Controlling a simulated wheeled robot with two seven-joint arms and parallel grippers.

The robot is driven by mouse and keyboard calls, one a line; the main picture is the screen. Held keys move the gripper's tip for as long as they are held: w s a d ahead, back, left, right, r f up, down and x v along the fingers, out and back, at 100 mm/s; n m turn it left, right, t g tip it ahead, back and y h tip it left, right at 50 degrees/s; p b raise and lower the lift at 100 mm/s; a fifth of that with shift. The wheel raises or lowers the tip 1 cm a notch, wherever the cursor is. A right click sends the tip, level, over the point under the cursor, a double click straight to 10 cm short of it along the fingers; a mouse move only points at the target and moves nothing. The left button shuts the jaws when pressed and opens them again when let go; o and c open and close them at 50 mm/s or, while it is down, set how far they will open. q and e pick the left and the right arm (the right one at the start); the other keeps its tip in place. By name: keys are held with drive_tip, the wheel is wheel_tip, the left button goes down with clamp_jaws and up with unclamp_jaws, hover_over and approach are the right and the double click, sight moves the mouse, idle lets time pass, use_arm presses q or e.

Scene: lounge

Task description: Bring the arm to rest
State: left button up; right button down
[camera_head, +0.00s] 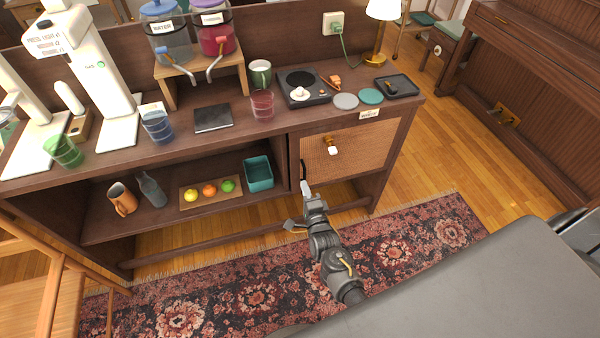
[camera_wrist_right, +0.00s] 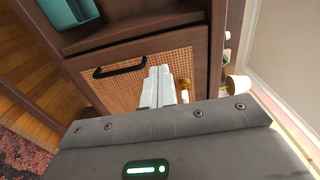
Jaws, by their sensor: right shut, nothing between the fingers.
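My right gripper (camera_head: 306,187) is in front of the sideboard, just below the left part of the cane-fronted panel (camera_head: 362,143). Its pale fingers are together with nothing between them, as the right wrist view also shows (camera_wrist_right: 158,86). A black bar handle (camera_head: 303,169) is on the panel close to the fingertips; in the right wrist view this handle (camera_wrist_right: 120,68) is left of the fingers and apart from them. My right arm (camera_head: 330,250) reaches up from the bottom of the head view over the rug. My left gripper is not in view.
The sideboard top (camera_head: 300,122) holds cups, two dispensers, a small hotplate (camera_head: 303,88) and a lamp. A teal bin (camera_head: 258,174) and a fruit board (camera_head: 210,193) are on the lower shelf. A brass knob (camera_head: 329,138) juts from the panel. The patterned rug (camera_head: 400,248) is clear.

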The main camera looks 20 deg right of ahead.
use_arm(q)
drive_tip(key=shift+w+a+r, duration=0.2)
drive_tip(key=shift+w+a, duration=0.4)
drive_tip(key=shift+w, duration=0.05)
use_arm(e)
drive_tip(key=shift+s+a, duration=0.1)
drive_tip(key=shift+s, duration=0.4)
